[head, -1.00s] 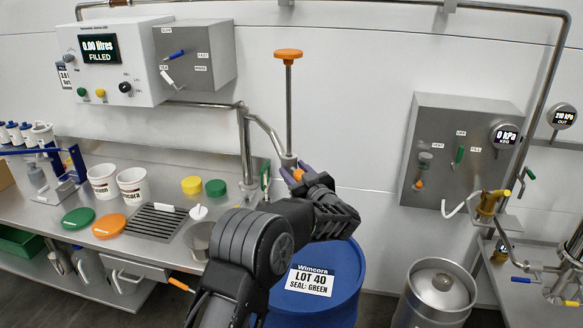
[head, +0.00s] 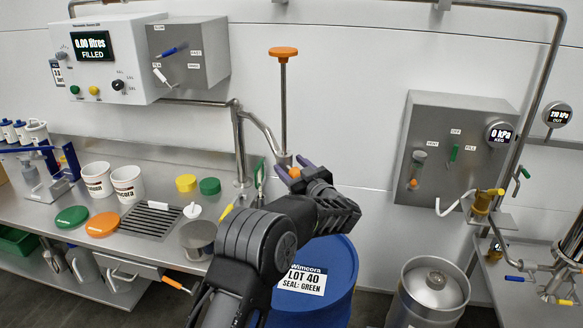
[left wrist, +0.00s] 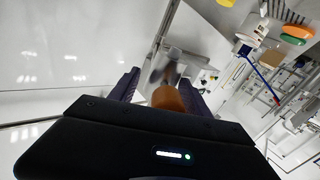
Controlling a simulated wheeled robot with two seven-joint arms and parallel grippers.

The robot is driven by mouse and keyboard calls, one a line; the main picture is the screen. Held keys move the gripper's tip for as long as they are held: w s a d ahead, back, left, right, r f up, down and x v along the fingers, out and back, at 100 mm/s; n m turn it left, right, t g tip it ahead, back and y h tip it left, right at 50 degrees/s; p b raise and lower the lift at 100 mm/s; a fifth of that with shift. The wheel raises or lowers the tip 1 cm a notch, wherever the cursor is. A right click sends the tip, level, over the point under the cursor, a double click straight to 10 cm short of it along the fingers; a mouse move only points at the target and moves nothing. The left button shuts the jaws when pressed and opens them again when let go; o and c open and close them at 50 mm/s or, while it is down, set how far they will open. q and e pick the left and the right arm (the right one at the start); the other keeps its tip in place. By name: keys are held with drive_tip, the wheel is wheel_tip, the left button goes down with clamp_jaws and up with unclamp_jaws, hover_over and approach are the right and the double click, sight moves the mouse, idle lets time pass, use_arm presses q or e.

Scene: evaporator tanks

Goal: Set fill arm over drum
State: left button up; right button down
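The fill arm (head: 262,130) is a bent steel pipe that comes off the bench. It ends at an upright steel rod (head: 284,105) with an orange cap on top. A small orange knob (head: 294,172) sits low by the rod's foot. My left gripper (head: 295,168) is at this knob, with its purple fingers spread on either side. In the left wrist view the orange knob (left wrist: 168,99) lies between the fingers, with gaps beside it. The blue drum (head: 340,285), labelled LOT 40, SEAL: GREEN, stands below, its top partly hidden by my arm. My right gripper is out of view.
The bench (head: 110,150) on the left holds white tubs, green, orange and yellow lids, and a drain grille. A filler box (head: 120,60) hangs above it. A steel keg (head: 430,290) and a grey valve panel (head: 440,150) stand right of the drum.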

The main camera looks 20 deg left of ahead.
use_arm(q)
drive_tip(key=shift+d+f, duration=0.15)
drive_tip(key=shift+d, duration=0.05)
drive_tip(key=shift+s+d, duration=0.3)
drive_tip(key=shift+d, duration=0.2)
drive_tip(key=b+v, duration=0.1)
drive_tip(key=v, duration=0.5)
drive_tip(key=shift+s+b, duration=0.25)
drive_tip(key=shift+b, duration=0.15)
drive_tip(key=shift+d, duration=0.15)
